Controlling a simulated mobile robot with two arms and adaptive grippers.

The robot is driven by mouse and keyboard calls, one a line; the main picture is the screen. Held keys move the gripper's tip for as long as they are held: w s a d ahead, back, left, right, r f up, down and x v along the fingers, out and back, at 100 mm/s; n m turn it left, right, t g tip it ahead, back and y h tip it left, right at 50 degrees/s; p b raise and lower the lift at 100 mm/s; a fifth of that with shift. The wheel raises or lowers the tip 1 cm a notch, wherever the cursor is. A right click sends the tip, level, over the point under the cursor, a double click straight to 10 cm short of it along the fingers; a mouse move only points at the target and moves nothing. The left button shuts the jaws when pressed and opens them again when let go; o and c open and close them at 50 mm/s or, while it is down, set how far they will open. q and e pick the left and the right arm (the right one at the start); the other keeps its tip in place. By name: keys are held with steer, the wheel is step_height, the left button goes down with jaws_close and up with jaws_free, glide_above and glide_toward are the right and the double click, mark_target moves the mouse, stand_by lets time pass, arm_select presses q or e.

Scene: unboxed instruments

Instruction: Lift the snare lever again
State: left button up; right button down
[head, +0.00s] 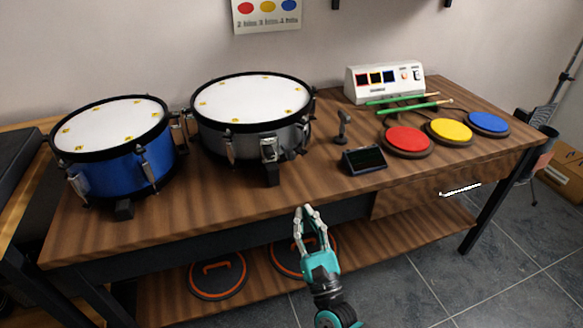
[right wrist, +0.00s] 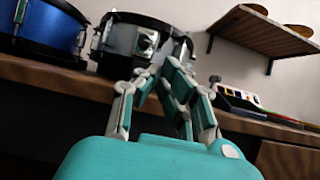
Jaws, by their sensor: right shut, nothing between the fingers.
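The grey snare drum (head: 250,113) with a white head stands on the wooden table, left of its middle. A metal fitting that looks like the snare lever (head: 269,149) sits on its front side; whether it is up or down is too small to tell. The fitting also shows on the drum in the right wrist view (right wrist: 146,42), just above the fingers. My right gripper (head: 309,209) is shut and empty, in front of the table edge, below and right of the lever and apart from it. My left gripper is not in view.
A blue drum (head: 118,155) stands at left. A dark tablet (head: 364,160) and small black stand (head: 343,126) are right of the snare. Red (head: 407,140), yellow (head: 449,131) and blue (head: 488,123) pads, green sticks (head: 405,102) and a white console (head: 385,82) are farther right.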

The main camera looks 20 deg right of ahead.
mark_target(287, 150)
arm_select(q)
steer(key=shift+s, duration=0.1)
arm_select(e)
steer(key=x, duration=0.9)
steer(key=shift+w+r+p, duration=0.1)
steer(key=shift+w+p, duration=0.1)
steer(key=shift+p, duration=0.15)
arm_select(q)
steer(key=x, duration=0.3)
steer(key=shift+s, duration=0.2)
arm_select(e)
steer(key=shift+w+r, duration=0.15)
steer(key=shift+w, duration=0.15)
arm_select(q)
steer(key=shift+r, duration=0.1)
